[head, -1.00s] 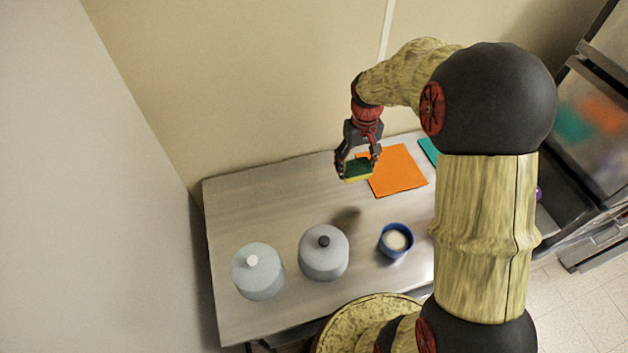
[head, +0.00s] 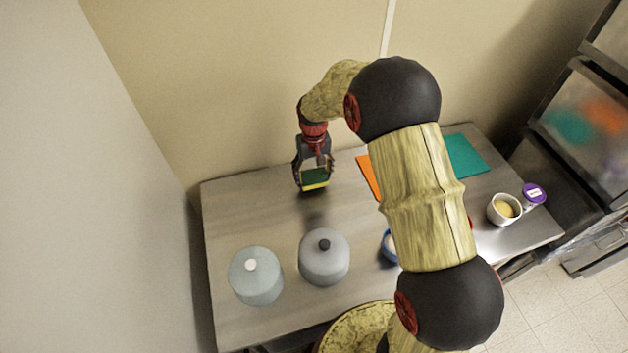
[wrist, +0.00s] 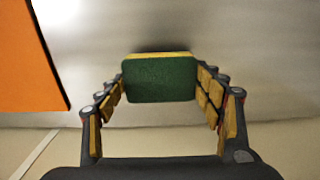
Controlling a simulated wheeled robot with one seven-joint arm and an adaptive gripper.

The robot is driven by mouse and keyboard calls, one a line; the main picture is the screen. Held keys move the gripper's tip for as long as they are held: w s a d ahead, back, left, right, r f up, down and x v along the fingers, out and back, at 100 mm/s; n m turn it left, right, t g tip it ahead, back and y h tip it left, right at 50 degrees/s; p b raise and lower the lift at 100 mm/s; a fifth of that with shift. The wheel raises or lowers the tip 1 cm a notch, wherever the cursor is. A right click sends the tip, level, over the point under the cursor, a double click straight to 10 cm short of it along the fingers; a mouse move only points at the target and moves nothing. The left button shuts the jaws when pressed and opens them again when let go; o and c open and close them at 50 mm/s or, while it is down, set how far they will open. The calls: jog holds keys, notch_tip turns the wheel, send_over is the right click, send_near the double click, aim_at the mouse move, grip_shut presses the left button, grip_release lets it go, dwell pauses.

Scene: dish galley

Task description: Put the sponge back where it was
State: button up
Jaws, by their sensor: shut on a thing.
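A green and yellow sponge (head: 314,178) is held between the fingers of my gripper (head: 314,172). In the wrist view the sponge (wrist: 161,80) shows its green face, with a thin yellow edge along the top. My gripper (wrist: 161,88) is shut on it from both sides. The sponge appears to be above the back left part of the steel table (head: 232,215), with a dark patch beneath it; the exact gap is hard to tell.
An orange mat (head: 368,177) and a teal mat (head: 466,157) lie at the back. A grey lidded pot (head: 324,262) and a pale blue lidded pot (head: 256,280) stand in front. A blue bowl (head: 388,247) is partly hidden by my arm. A white cup (head: 503,211) stands right. The back left tabletop is clear.

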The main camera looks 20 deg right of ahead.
notch_tip(320, 180, down, 3)
jog(key=shift+r, duration=0.1)
jog(key=o, duration=0.9)
jog(key=shift+s, duration=0.1)
jog(key=shift+o, duration=0.5)
